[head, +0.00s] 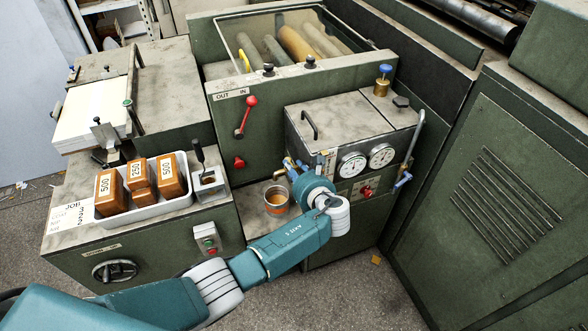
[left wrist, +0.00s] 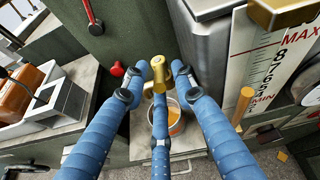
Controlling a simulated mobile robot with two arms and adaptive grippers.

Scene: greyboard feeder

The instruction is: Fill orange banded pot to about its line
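The orange banded pot (head: 277,200) stands upright on a low shelf under the tap. In the left wrist view the pot (left wrist: 174,121) shows partly behind my fingers, with amber stuff inside; its level against a line cannot be read. A brass tap (left wrist: 158,73) sits above the pot, between my fingertips. My left gripper (head: 296,166) is at the tap in front of the grey tank. In the left wrist view its blue fingers (left wrist: 159,73) are spread around the tap, with small gaps at its sides; contact is unclear. No pouring stream can be made out. My right gripper is not in view.
The grey tank (head: 335,122) carries two dials (head: 352,165) and a MIN–MAX scale (left wrist: 268,62). A white tray (head: 150,208) with brown 500 and 250 blocks stands to the left. A red-knobbed lever (head: 246,117) is on the green panel above.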

